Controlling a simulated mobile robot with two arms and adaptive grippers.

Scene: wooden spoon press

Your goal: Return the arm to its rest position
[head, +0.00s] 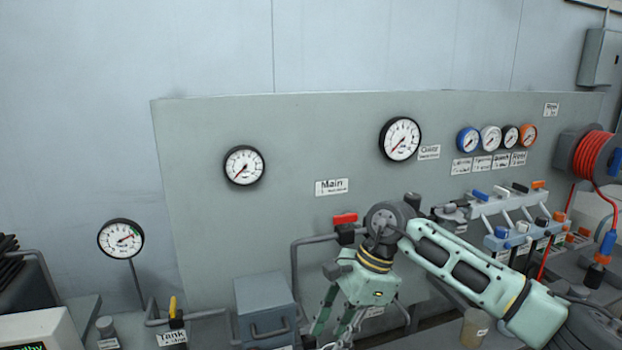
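My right arm (470,265) comes in from the lower right, pale green with dark panels. Its wrist bends down in front of the grey panel. My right gripper (332,338) points downward at the bottom edge, between the grey box and the pipework. Its fingertips are partly cut off by the picture edge, so I cannot tell whether it is open or holds something. My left gripper is not in view. A red-handled valve (344,219) stands just behind and left of my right wrist, near the "Main" label (331,187).
The grey gauge panel (290,120) stands behind the arm. A manifold with colored valves (510,215) and a red hose reel (592,155) are on the right. A grey box (265,308), yellow-handled valve (173,308) and stalked gauge (121,238) are on the left. A beige cup (474,327) stands below the forearm.

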